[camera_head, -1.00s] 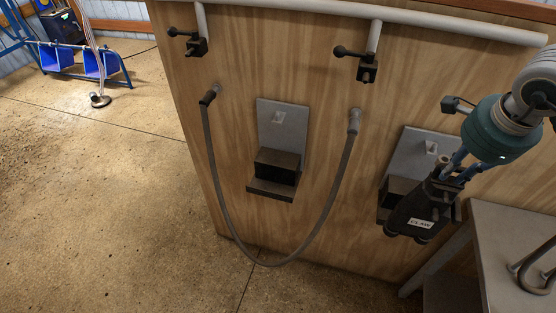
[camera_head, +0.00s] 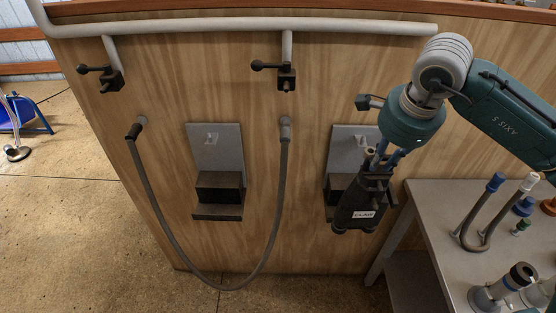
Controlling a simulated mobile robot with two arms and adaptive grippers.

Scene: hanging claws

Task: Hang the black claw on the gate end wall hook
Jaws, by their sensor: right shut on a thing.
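My right gripper (camera_head: 378,172) hangs below its teal wrist at the right, partly hidden, and is shut on the black claw (camera_head: 358,208). The claw has a small white label and hangs low, in front of the right grey wall plate (camera_head: 342,148). It covers part of that plate's dark ledge; I cannot tell whether it touches. A similar left plate (camera_head: 216,145) with an empty dark ledge (camera_head: 217,197) is on the wooden wall. Which fitting is the gate end hook, I cannot tell. My left gripper is not in view.
A grey hose (camera_head: 255,263) loops down across the wall. A grey table (camera_head: 425,207) at the right holds a bent tube (camera_head: 466,224) and several fittings.

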